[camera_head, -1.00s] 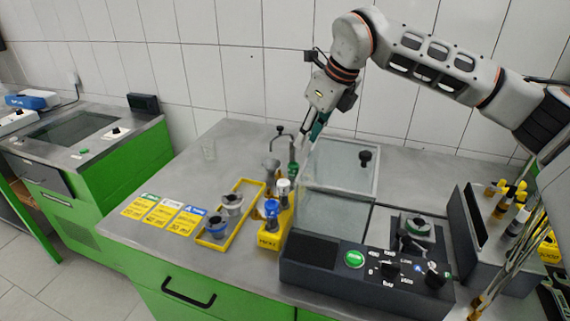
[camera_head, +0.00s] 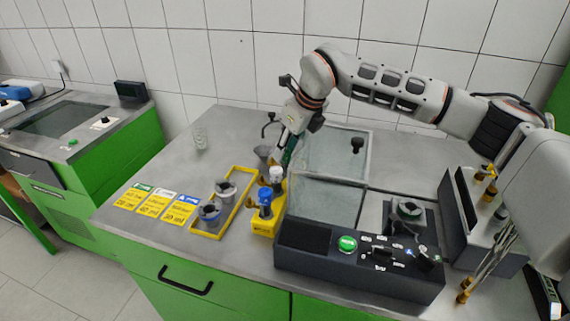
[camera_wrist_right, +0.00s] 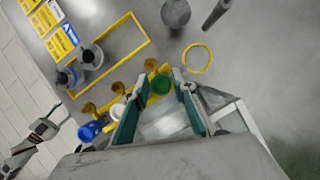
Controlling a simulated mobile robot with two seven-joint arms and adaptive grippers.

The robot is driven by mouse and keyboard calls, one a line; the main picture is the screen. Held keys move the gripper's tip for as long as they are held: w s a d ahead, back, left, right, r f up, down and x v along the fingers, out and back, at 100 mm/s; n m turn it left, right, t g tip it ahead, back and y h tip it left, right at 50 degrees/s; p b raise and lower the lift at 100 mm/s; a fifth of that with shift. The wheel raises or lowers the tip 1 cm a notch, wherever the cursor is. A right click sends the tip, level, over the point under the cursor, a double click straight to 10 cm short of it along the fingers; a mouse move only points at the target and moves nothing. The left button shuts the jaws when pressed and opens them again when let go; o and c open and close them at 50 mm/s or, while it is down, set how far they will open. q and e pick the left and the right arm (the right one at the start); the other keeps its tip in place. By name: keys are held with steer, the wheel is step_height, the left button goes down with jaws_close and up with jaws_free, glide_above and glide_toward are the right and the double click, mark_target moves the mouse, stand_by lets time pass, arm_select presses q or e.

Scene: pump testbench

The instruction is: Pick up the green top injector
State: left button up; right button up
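The green top injector (camera_wrist_right: 161,84) stands in the yellow rack (camera_wrist_right: 142,97) in the right wrist view, at the end of the row beside the white and blue top injectors. My right gripper (camera_wrist_right: 160,96) is open, with its two teal fingers apart on either side of the green top. I cannot tell whether they touch it. In the head view my right gripper (camera_head: 286,158) is low over the far end of the yellow rack (camera_head: 264,224) and hides the green top.
The blue top injector (camera_head: 265,197) and white top injector (camera_head: 276,174) stand close by in the rack. A glass-covered machine (camera_head: 330,190) is right of the gripper. A yellow tray (camera_head: 208,232) with grey cups lies left.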

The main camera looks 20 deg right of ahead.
steer(key=shift+w+a+f, duration=0.15)
steer(key=shift+w+f, duration=0.05)
steer(key=shift+f, duration=0.4)
jaws_close()
steer(key=shift+r, duration=0.1)
